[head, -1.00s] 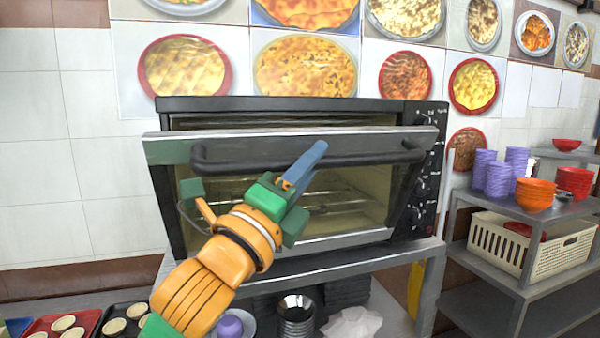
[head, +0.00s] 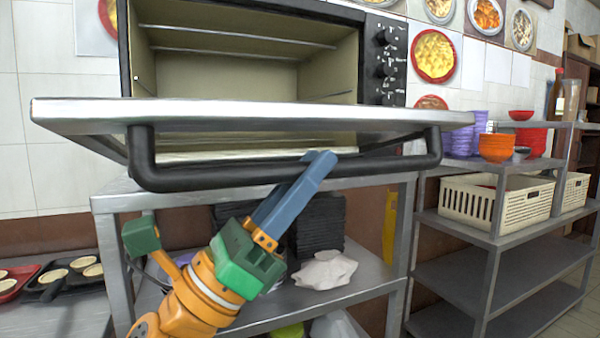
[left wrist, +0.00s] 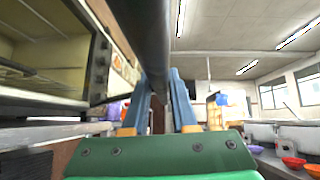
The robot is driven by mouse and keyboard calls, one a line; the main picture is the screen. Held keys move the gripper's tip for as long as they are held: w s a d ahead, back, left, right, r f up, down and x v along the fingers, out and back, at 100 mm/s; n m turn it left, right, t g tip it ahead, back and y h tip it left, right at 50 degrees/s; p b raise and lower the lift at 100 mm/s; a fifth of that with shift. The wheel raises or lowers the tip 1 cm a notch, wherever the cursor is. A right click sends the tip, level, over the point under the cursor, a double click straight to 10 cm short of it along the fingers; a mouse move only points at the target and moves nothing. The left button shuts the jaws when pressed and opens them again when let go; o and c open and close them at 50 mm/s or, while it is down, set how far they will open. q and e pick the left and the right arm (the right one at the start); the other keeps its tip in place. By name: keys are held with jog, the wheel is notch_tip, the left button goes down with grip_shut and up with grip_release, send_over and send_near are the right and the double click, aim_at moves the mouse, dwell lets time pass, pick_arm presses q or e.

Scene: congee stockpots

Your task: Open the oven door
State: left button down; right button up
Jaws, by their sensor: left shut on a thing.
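The oven (head: 250,50) stands on a metal rack, its beige inside and wire rails showing. Its door (head: 250,116) is swung down, close to level, with the silver edge facing me. The black bar handle (head: 235,172) runs along the door's front. My left gripper (head: 318,168) comes up from below with its blue fingers at the handle. In the left wrist view the handle (left wrist: 143,35) passes between the two fingers (left wrist: 160,105), which are shut on it. My right gripper is not in view.
Below the oven, the metal rack (head: 105,204) holds dark stacked trays and a crumpled white cloth (head: 325,270). To the right, shelves carry orange bowls (head: 497,148), purple cups and a cream basket (head: 490,203). Small tarts on trays (head: 60,277) lie at the lower left.

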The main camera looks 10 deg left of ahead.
pick_arm(q)
notch_tip(320, 180, down, 6)
jog(key=b, duration=0.4)
jog(key=shift+w+f, duration=0.15)
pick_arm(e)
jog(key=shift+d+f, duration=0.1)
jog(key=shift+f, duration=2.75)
pick_arm(q)
jog(key=shift+a, duration=0.1)
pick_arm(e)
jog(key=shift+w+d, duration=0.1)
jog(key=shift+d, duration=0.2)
pick_arm(q)
jog(key=c, duration=0.7)
grip_release()
jog(key=shift+w, duration=0.15)
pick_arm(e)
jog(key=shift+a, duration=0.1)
pick_arm(q)
jog(key=b+v, duration=0.4)
jog(key=v, duration=0.3)
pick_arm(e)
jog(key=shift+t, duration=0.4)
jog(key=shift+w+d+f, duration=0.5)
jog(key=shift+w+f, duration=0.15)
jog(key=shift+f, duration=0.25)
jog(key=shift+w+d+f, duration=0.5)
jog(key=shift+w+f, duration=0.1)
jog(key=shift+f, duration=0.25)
